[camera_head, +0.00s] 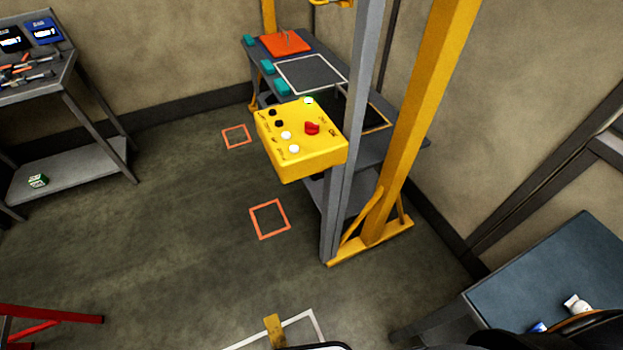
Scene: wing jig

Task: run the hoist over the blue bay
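A yellow control box (310,163) is fixed at a grey post (350,160) in the middle of the view. Its top carries a red knob (312,128), a lit button with a green rim (308,100), and several black and white buttons along its left side. Its labels are too small to read. A yellow hoist frame (420,100) stands behind it. A yellow part (335,2) at the top edge is cut off, so I cannot tell the hoist's position. I cannot make out a bay marked blue.
A bench behind the box holds an orange plate (285,43), teal blocks (282,87) and a white-outlined area (312,74). Orange squares (269,218) mark open floor. A tool bench (65,90) stands left, a blue-topped table (560,265) right, a red frame (50,317) lower left.

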